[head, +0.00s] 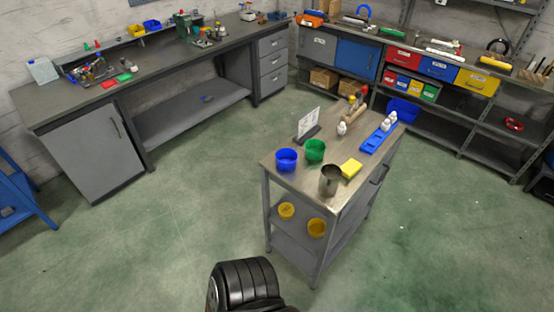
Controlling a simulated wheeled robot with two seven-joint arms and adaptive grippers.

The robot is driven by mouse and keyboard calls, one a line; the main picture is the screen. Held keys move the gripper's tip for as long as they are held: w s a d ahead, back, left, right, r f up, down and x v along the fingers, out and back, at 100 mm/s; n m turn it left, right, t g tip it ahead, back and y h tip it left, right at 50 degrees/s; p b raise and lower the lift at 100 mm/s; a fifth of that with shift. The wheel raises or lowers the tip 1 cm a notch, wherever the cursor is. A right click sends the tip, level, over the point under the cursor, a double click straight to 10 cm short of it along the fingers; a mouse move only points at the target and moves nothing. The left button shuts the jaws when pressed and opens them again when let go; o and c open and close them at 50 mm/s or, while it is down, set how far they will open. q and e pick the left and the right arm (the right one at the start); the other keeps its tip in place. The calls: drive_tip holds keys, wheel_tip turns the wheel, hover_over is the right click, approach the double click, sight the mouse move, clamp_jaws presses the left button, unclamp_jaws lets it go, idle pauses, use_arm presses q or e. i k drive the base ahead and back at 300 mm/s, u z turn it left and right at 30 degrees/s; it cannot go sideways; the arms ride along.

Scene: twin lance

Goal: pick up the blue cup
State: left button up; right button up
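The blue cup (287,160) stands upright near the left front corner of the metal workbench cart (300,185) in the head view. A green cup (315,151) stands just to its right, and a grey metal cup (330,181) stands at the front edge of the cart top. Neither of my grippers shows in the head view. A dark ribbed part of my own body is at the bottom middle, well in front of the cart.
A yellow sponge-like block (351,168), a sign stand (308,125) and a blue tray (371,144) with white bottles share the cart top. Benches (160,75) line the walls. Green floor (190,220) around the cart is clear.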

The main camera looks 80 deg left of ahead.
sight(286, 158)
drive_tip(key=u, duration=2.3)
drive_tip(key=k, duration=1.05)
drive_tip(key=u, duration=1)
drive_tip(key=i, duration=1.35)
drive_tip(key=z, duration=0.45)
